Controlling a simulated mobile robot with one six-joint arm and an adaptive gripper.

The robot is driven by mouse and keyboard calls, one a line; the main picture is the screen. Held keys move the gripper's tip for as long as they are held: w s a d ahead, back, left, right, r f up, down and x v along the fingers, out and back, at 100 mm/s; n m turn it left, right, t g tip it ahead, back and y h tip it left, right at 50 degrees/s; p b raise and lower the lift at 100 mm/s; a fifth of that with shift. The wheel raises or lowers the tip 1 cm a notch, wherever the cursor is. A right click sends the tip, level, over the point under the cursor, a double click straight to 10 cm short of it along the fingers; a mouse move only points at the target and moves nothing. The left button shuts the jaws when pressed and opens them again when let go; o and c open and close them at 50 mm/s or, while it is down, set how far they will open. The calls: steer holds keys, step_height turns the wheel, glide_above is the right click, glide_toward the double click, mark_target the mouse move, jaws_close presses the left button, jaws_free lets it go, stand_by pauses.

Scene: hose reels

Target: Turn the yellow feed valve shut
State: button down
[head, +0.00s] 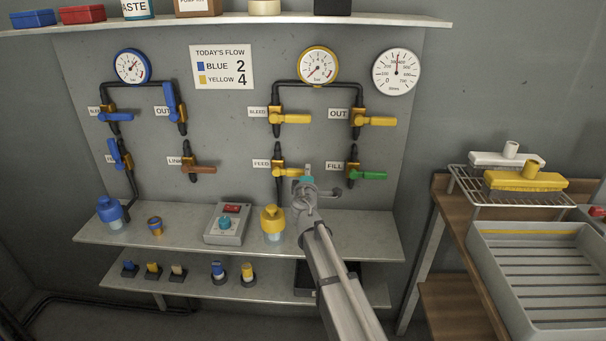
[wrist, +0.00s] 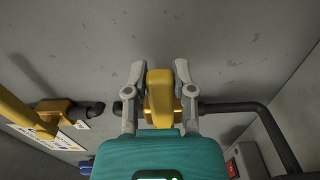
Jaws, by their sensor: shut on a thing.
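The yellow feed valve (head: 284,171) is on the wall panel beside the FEED label, on a vertical black pipe. Its lever points right, across the pipe. My gripper (head: 303,180) is at the lever's outer end and hides part of it. In the wrist view, the yellow lever (wrist: 160,92) lies between the two grey fingers of my gripper (wrist: 159,85), which are closed on its sides. The brass valve body and black pipe show behind it.
The yellow bleed valve (head: 291,118) is directly above, and the yellow out valve (head: 376,121) is up to the right. The green fill lever (head: 368,175) is close on the right. A yellow-capped bottle (head: 272,222) stands on the shelf (head: 340,235) below.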

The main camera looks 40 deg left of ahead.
steer(key=shift+w+d, duration=0.15)
steer(key=shift+d, duration=0.05)
steer(key=c, duration=0.5)
jaws_free()
steer(key=shift+a, duration=0.1)
steer(key=shift+o, duration=0.3)
steer(key=shift+s+a, duration=0.1)
steer(key=shift+s, duration=0.1)
steer(key=shift+s, duration=0.1)
steer(key=v, duration=1.1)
steer(key=shift+s+d, duration=0.25)
steer(key=shift+s, duration=0.05)
